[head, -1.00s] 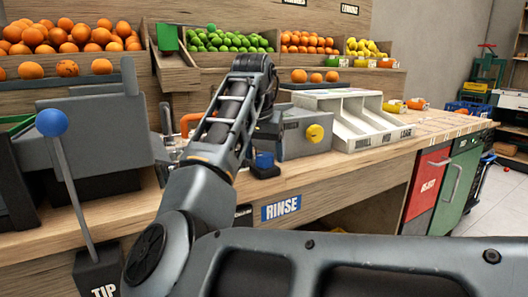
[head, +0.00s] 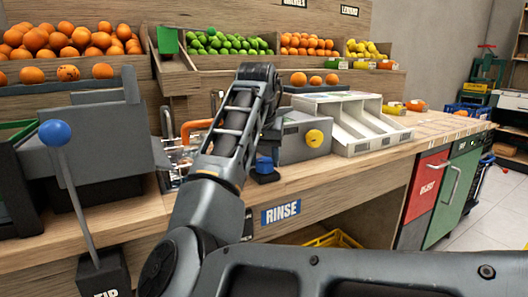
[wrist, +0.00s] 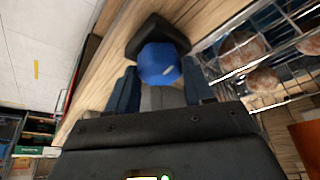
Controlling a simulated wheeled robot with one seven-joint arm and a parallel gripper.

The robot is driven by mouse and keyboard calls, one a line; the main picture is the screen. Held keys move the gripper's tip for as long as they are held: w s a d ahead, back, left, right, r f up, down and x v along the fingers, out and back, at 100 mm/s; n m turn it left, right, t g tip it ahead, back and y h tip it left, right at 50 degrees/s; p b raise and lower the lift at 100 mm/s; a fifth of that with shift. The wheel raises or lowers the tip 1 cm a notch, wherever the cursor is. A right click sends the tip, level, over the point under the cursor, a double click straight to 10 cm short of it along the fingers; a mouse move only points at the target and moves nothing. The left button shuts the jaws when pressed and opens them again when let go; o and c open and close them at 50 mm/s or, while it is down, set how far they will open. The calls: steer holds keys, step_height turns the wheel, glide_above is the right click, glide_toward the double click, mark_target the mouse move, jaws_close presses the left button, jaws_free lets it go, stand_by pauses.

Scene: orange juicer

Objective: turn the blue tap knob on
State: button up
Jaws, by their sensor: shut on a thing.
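The blue tap knob (head: 264,165) sits on a dark base on the wooden counter, above the RINSE sign (head: 281,211). In the wrist view the round blue knob (wrist: 158,63) lies between the two fingers of my gripper (wrist: 160,75), one on each side. My gripper is shut on the knob. A pale mark shows slanted on the knob's top. In the head view my arm hides most of the gripper and the area left of the knob.
A grey box with a yellow button (head: 314,138) stands right beside the knob. A wire basket (wrist: 250,80) with oranges is close on the right in the wrist view. A blue-ball lever (head: 55,132) stands at left. A yellow crate (head: 335,238) sits under the counter.

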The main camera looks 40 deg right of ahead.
steer(key=n+p, duration=0.2)
steer(key=p, duration=0.1)
steer(key=n+t+y+p, duration=0.1)
steer(key=n+p, duration=0.1)
steer(key=p, duration=0.2)
steer(key=shift+s+d+r, duration=0.15)
steer(key=shift+s+r, duration=0.05)
steer(key=shift+r, duration=0.2)
steer(key=n+y+p, duration=0.1)
steer(key=n+p, duration=0.1)
steer(key=p, duration=0.2)
steer(key=n+y+p, duration=0.1)
steer(key=n+p, duration=0.2)
steer(key=p, duration=0.1)
steer(key=shift+d+t+p, duration=0.15)
steer(key=shift+t+p, duration=0.15)
steer(key=shift+t, duration=0.1)
steer(key=n+y+p, duration=0.1)
steer(key=n+p, duration=0.3)
steer(key=shift+f, duration=0.2)
steer(key=shift+w+f+n+g+y+p, duration=0.15)
steer(key=shift+n+y+p, duration=0.3)
steer(key=shift+n+p, duration=0.35)
steer(key=shift+s+f+n+g+y+p, duration=0.15)
steer(key=shift+n+y+p, duration=0.35)
steer(key=shift+n, duration=0.5)
steer(key=shift+w+r, duration=0.1)
steer(key=o, duration=1)
steer(key=shift+o, duration=0.2)
steer(key=shift+d, duration=0.1)
